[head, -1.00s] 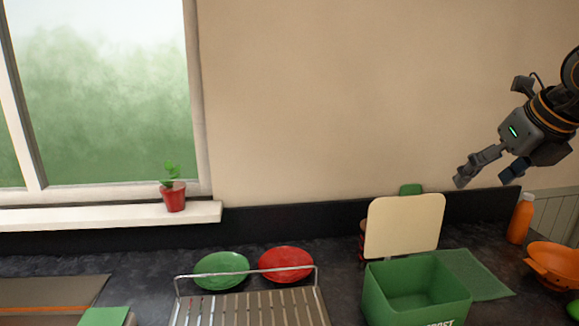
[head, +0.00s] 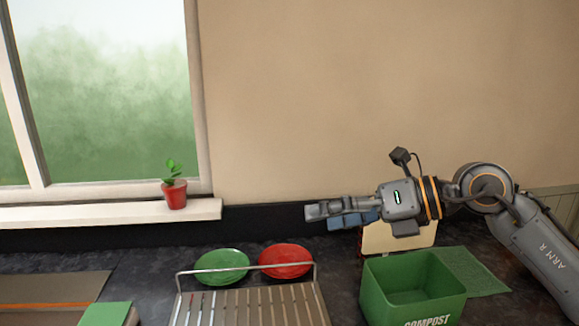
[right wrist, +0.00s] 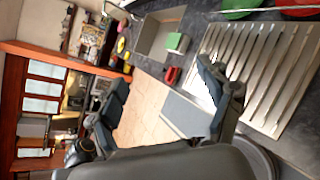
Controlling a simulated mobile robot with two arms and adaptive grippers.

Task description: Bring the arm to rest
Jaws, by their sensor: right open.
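My right gripper (head: 342,213) is in the air above the counter, pointing left in the head view. Its fingers lie in front of the dark backsplash, left of the cream board (head: 400,240), which it and my arm partly hide. In the right wrist view the two fingers of the right gripper (right wrist: 165,105) stand well apart with nothing between them. My left gripper is not in the head view.
A green compost bin (head: 370,295) stands below my right arm. A slatted metal rack (head: 250,306) is left of it, with a green plate (head: 222,266) and a red plate (head: 286,260) behind. A potted plant (head: 175,194) stands on the windowsill (head: 100,214).

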